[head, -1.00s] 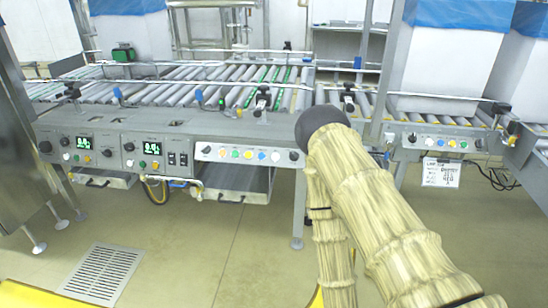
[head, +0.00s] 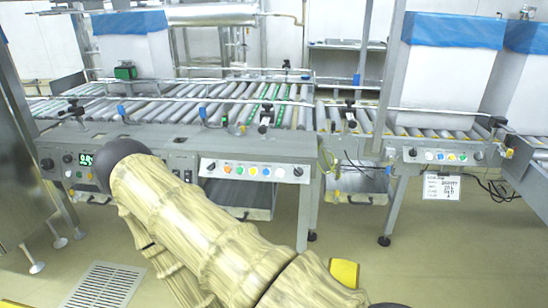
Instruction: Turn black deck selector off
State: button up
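The conveyor's front carries control panels with black knobs. One black knob (head: 46,164) is at the far left. The light panel strip (head: 255,170) has a black knob (head: 297,171) at its right end, a darker round control at its left end, and coloured buttons between. Another black knob (head: 412,152) is on the right conveyor's panel. Labels are too small to read, so I cannot tell which knob is the deck selector. My tan-sleeved arm crosses the lower left and hides part of the left panel. My gripper and its fingers cannot be made out.
White boxes with blue liners (head: 455,30) stand on the roller conveyor (head: 250,100). A paper sign (head: 441,186) hangs at the right. A metal cabinet (head: 20,150) stands at the left edge. A floor grate (head: 103,286) lies in front; the right floor is open.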

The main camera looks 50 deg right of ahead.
aim_at(299, 172)
jog(key=i, duration=1.25)
jog(key=z, duration=1.2)
